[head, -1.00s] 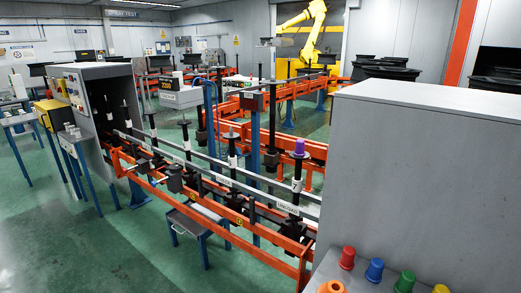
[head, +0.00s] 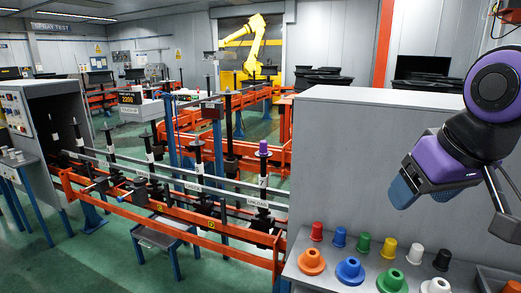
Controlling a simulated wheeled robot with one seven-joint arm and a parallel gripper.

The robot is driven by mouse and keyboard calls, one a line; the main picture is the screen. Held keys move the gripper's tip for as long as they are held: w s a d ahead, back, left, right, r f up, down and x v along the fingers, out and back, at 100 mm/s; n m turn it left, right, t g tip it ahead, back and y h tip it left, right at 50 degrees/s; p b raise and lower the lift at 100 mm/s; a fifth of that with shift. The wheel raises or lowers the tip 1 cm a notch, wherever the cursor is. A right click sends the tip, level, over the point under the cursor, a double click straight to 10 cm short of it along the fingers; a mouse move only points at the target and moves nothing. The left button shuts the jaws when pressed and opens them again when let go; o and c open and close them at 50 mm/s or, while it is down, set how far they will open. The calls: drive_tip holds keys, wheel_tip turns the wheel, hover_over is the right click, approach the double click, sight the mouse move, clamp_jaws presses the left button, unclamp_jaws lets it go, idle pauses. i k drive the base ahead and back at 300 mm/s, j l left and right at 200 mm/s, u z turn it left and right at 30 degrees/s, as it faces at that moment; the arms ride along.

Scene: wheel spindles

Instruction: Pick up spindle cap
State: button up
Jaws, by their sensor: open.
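A small purple cap (head: 263,148) sits on top of an upright black spindle (head: 262,185) on the line, near the section marked UNLOAD. My gripper (head: 406,182) is at the right, in front of the grey cabinet and above the shelf. Its blue fingertips point left and down. It is open, and no cap shows in it. It is well to the right of the purple cap. Small caps in several colours, such as a red cap (head: 317,231) and a blue cap (head: 338,237), stand in a row on the shelf below the gripper.
Larger flanged caps, including an orange one (head: 312,262), stand in front on the grey shelf (head: 330,283). The tall grey cabinet (head: 350,150) rises behind them. Orange rails (head: 180,213) carry several spindles. Green floor is open at the lower left.

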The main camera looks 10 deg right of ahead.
sight(263, 144)
drive_tip(key=i+j+u, duration=0.5)
drive_tip(key=i+u, duration=0.3)
drive_tip(key=i+j, duration=0.15)
drive_tip(key=i, duration=0.4)
drive_tip(key=i+j+u, duration=0.15)
drive_tip(key=i, duration=0.45)
drive_tip(key=i+j+z, duration=0.1)
drive_tip(key=i+z, duration=0.3)
drive_tip(key=i+j+z, duration=0.15)
drive_tip(key=z, duration=0.25)
drive_tip(key=i+j+z, duration=0.55)
drive_tip(key=z, duration=0.25)
